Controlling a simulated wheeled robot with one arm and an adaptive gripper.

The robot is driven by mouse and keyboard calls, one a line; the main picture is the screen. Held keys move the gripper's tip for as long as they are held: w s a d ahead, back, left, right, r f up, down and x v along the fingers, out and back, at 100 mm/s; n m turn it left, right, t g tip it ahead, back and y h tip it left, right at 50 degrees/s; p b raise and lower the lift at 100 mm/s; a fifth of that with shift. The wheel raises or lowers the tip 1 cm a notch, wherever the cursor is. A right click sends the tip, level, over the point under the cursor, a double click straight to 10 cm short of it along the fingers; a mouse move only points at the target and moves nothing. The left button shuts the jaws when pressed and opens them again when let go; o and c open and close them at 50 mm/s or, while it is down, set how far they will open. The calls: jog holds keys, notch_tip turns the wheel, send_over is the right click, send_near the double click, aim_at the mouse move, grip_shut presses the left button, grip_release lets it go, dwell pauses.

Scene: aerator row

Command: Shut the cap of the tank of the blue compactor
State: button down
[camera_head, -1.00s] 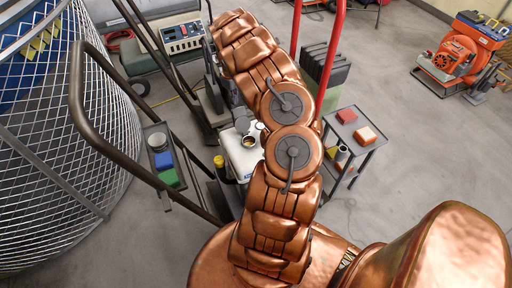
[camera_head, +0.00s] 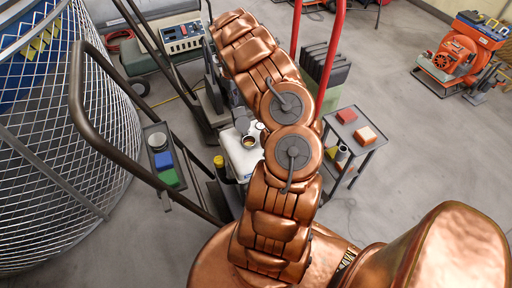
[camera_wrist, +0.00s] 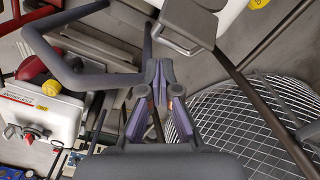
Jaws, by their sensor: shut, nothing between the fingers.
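In the head view, a white tank (camera_head: 243,160) stands just left of my copper arm, with an open round neck (camera_head: 249,142) on top. A small grey piece (camera_head: 242,124) is just behind the neck; I cannot tell whether it is the cap. The compactor's blue body cannot be made out. My gripper is hidden behind my arm in the head view. In the wrist view my gripper (camera_wrist: 158,68) is shut and empty, its purple fingers together at the tips, near a dark bent bar (camera_wrist: 75,82). A white body (camera_wrist: 222,14) shows at the top edge.
A wire mesh enclosure (camera_head: 105,120) stands at left, with a dark tubular handle (camera_head: 78,95) in front of it. A small cart (camera_head: 345,122) with red and orange blocks stands right of my arm. Red uprights (camera_head: 331,65) rise close to my arm. Open floor lies at right.

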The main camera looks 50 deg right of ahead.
notch_tip(320, 180, down, 3)
jog(key=shift+f+b, duration=0.15)
jog(key=shift+b, duration=0.25)
dwell(0.3)
jog(key=shift+s, duration=0.1)
